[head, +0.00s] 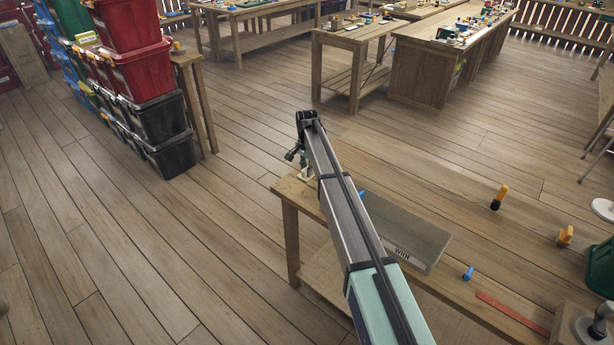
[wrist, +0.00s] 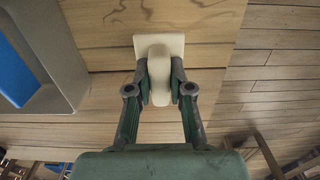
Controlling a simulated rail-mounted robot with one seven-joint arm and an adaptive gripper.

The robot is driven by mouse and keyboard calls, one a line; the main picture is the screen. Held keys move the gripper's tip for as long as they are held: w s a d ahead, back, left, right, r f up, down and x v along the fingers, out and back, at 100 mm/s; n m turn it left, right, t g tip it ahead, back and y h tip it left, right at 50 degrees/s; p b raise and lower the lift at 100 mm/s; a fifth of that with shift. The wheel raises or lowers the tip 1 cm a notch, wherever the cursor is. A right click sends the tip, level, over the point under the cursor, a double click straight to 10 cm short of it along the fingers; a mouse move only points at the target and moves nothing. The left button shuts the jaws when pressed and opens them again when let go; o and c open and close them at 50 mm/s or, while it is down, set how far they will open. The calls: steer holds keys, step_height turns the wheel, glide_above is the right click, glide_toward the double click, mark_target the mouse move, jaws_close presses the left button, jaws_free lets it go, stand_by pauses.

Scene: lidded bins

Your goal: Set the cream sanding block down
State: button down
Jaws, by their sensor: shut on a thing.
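The cream sanding block (wrist: 158,43) has a flat, squarish base and a raised, rounded grip. In the wrist view, my gripper (wrist: 159,88) is shut on that grip, with one finger on each side. The block is over the end of the wooden table (wrist: 100,30), near its edge; I cannot tell whether its base touches the wood. In the head view, my gripper (head: 302,158) is at the table's far left corner, and the block (head: 306,175) shows only as a small pale patch below it, partly hidden by my arm.
A grey bin (head: 418,236) stands on the table beside my arm; the wrist view shows its wall (wrist: 72,75) and a blue thing (wrist: 14,68) inside. A blue item (head: 468,273) and a red strip (head: 512,314) lie farther right. Floor lies beyond the table edge.

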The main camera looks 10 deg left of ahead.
mark_target(307, 178)
steer(key=shift+f+p, duration=0.55)
steer(key=shift+f, duration=1.55)
steer(key=shift+f, duration=0.2)
steer(key=c, duration=1.1)
jaws_free()
steer(key=shift+o, duration=0.2)
steer(key=shift+r, duration=0.1)
step_height(307, 178, up, 12)
steer(key=b, duration=0.4)
steer(key=shift+r, duration=0.15)
